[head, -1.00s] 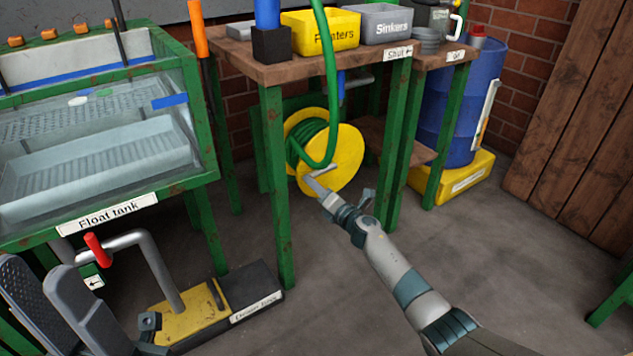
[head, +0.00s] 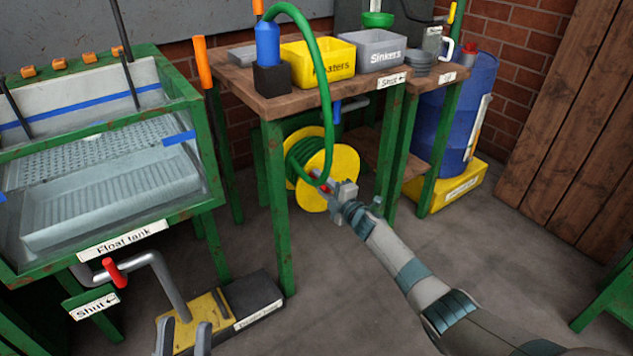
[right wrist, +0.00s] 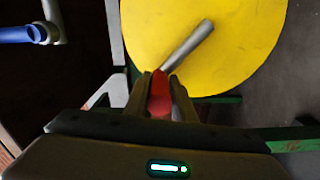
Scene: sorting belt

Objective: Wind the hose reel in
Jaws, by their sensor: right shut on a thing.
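The hose reel (head: 344,166) has yellow discs with green hose (head: 300,152) wound between them, low under the wooden bench. The hose arcs from a blue cylinder (head: 267,45) on the bench down to the reel. In the right wrist view the yellow disc (right wrist: 235,55) bears a grey crank arm (right wrist: 188,45) ending at a red handle (right wrist: 160,95). My right gripper (head: 329,188) is at the reel's front, its fingers closed around the red handle. My left gripper (head: 183,338) shows only two grey fingertips at the bottom edge, apart with nothing between them.
Green bench legs (head: 278,205) stand close left and right of the reel. A float tank (head: 100,165) is at left, with a red-handled valve (head: 115,272) below. A yellow-and-black pump (head: 210,310) lies on the floor. A blue drum (head: 465,110) stands at right.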

